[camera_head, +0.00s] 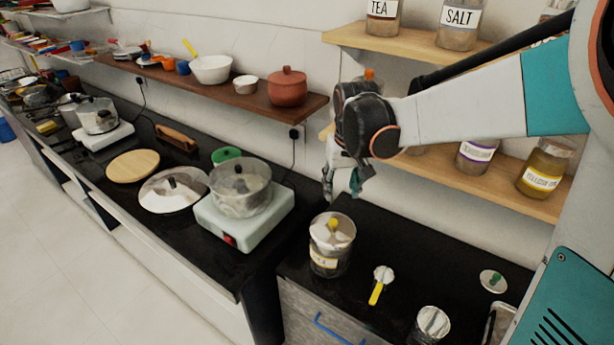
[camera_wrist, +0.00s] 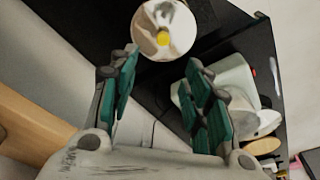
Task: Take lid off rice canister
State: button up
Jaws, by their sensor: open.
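The rice canister (camera_head: 328,262) is a clear jar with a yellow label, standing on the black counter to the right of the stove. Its shiny metal lid (camera_head: 333,231) has a yellow knob and sits on top. The lid also shows in the wrist view (camera_wrist: 163,30) at the top, beyond my fingertips. My gripper (camera_head: 343,190) is above and slightly behind the canister in the head view. In the wrist view my gripper (camera_wrist: 160,65) has its green-padded fingers spread apart with nothing between them. The label's writing is too small to read.
A pot (camera_head: 240,190) stands on a white stove (camera_head: 242,222) to the left. A yellow-handled scoop (camera_head: 379,284) and a metal cup (camera_head: 431,323) lie on the counter to the right. Wooden shelves with jars (camera_head: 475,157) are behind my arm.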

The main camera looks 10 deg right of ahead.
jog(key=b, duration=0.2)
send_over(334, 221)
jog(key=f, duration=0.8)
jog(key=shift+s+d+f, duration=0.1)
jog(key=shift+s+f, duration=0.2)
jog(key=shift+s, duration=0.1)
jog(key=shift+w+a+f+b, duration=0.15)
jog(key=shift+f+b, duration=0.2)
jog(key=shift+f, duration=1.1)
jog(key=shift+w+a+f+b, duration=0.1)
jog(key=shift+f+b, duration=0.2)
jog(key=shift+f, duration=1.1)
jog(key=shift+r, duration=0.1)
grip_shut()
